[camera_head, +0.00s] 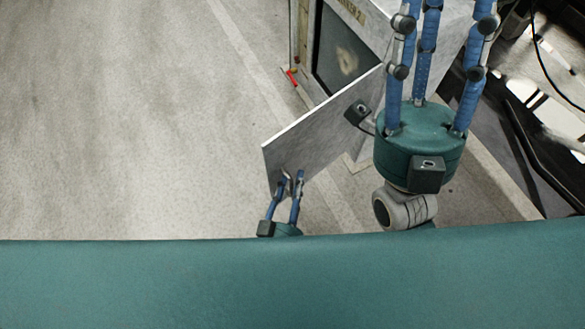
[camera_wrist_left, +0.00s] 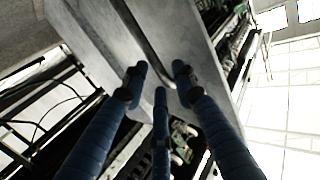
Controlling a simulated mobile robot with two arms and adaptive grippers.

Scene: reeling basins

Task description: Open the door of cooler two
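Cooler two (camera_head: 382,22) stands at the top, with "2" at the end of its label. Its grey door (camera_head: 322,140) stands open, swung out to the lower left, and the dark interior (camera_head: 345,52) shows behind it. My left gripper (camera_head: 290,178) is at the door's outer lower corner, its blue fingers around the metal handle and appearing shut on it. The left wrist view shows the fingers (camera_wrist_left: 160,80) close against the panel, with the handle bar (camera_wrist_left: 150,58) running between them. My right gripper (camera_head: 430,20) is large at the upper right, fingers spread and empty, tips cut off.
Bare concrete floor (camera_head: 120,120) fills the left side. A small red object (camera_head: 291,77) lies by the cooler's base. A dark rack with a black cable (camera_head: 545,50) stands at the right, past my right gripper.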

